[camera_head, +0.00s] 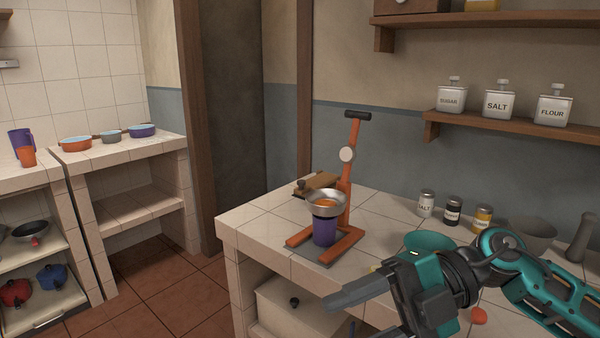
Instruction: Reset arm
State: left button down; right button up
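My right arm comes in from the right, over the front of the tiled counter (265,225). Its teal and dark grey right gripper (345,294) points left, with its grey fingers in front of and to the right of the orange juice press. My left gripper is out of view. The orange press (353,165) stands upright with its black-handled lever raised. A metal bowl (326,204) sits on it, with a purple cup (325,232) below.
Salt, pepper and yellow jars (453,210) stand at the back of the counter, near a grey mortar (532,233). A small wooden box (314,184) is behind the press. An orange piece (479,316) lies beside my arm. Canisters (498,102) stand on a wall shelf (480,128).

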jog(key=w+a+m+t+y, duration=0.2)
jog(key=w+m+t+y, duration=0.4)
jog(key=m+t, duration=0.45)
jog(key=w+d+f+m+t+h+p, duration=0.1)
jog(key=d+f+m+t+h, duration=0.2)
jog(key=f+m+t+h, duration=0.3)
jog(key=w+d+f+m+t+h, duration=0.1)
jog(key=d+f+m+t+h, duration=0.3)
jog(key=m, duration=0.3)
jog(key=s+d+f+m+g+h, duration=0.3)
jog(key=s+f, duration=0.3)
jog(key=f, duration=0.5)
jog(key=s+d+f+m+g+h, duration=0.2)
jog(key=s+f, duration=0.5)
jog(key=f, duration=0.4)
jog(key=m+g+h, duration=0.1)
jog(key=m+h, duration=0.1)
jog(key=h, duration=0.1)
jog(key=shift+s+d+p, duration=0.3)
jog(key=shift+d+p, duration=0.1)
